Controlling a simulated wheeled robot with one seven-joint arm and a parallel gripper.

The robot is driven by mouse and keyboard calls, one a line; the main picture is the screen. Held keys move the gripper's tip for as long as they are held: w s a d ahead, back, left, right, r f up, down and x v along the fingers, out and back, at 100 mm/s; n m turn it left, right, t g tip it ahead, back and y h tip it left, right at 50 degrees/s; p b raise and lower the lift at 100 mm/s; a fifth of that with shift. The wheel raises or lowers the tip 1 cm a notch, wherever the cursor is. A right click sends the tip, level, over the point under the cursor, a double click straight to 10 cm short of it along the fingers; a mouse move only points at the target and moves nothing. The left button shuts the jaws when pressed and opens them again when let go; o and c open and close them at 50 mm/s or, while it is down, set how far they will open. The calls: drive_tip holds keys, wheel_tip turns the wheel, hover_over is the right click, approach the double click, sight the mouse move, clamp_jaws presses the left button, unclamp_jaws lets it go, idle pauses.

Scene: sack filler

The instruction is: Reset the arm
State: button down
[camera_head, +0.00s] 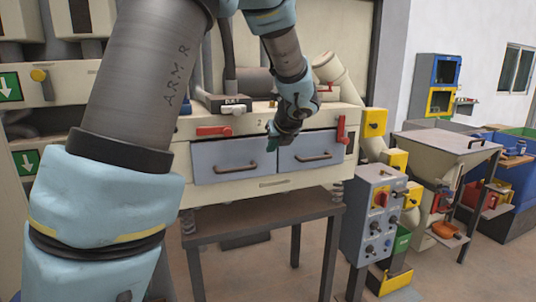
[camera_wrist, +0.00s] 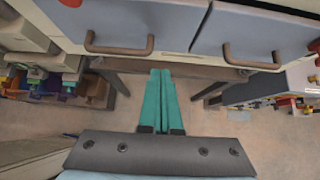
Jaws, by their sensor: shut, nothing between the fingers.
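My arm reaches across the head view from the left, bending down in front of the cream machine. My gripper (camera_head: 271,138) is small there and hangs in front of the two grey drawers, near the gap between them. In the wrist view my gripper (camera_wrist: 161,73) shows as two teal fingers lying together, shut and empty. The fingertips point toward the underside of the drawer unit, below and between the two brown handles, and appear apart from them.
The left drawer (camera_head: 220,158) and right drawer (camera_head: 298,149) look closed. A grey control box (camera_head: 372,218) with knobs stands right of the machine's legs. A hopper (camera_head: 445,150) stands farther right. Bare floor lies under the machine.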

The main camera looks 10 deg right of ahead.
drive_tip(key=s+a+f+n+g, duration=0.2)
drive_tip(key=s+a+f+n, duration=0.15)
drive_tip(key=a+n, duration=0.4)
drive_tip(key=s+a+f+n+g, duration=0.3)
drive_tip(key=s+a+n, duration=0.1)
drive_tip(key=a+n, duration=0.4)
drive_tip(key=s+a+f+n+g, duration=0.1)
drive_tip(key=s+a+n, duration=0.3)
drive_tip(key=n, duration=0.5)
drive_tip(key=s+a+f+n+g+h, duration=0.1)
drive_tip(key=s+a+f+n, duration=0.2)
drive_tip(key=s+n, duration=0.6)
drive_tip(key=shift+s+a+f+g+h, duration=0.3)
drive_tip(key=shift+a+f+g, duration=0.1)
drive_tip(key=shift+a, duration=0.7)
drive_tip(key=c, duration=1.6)
unclamp_jaws()
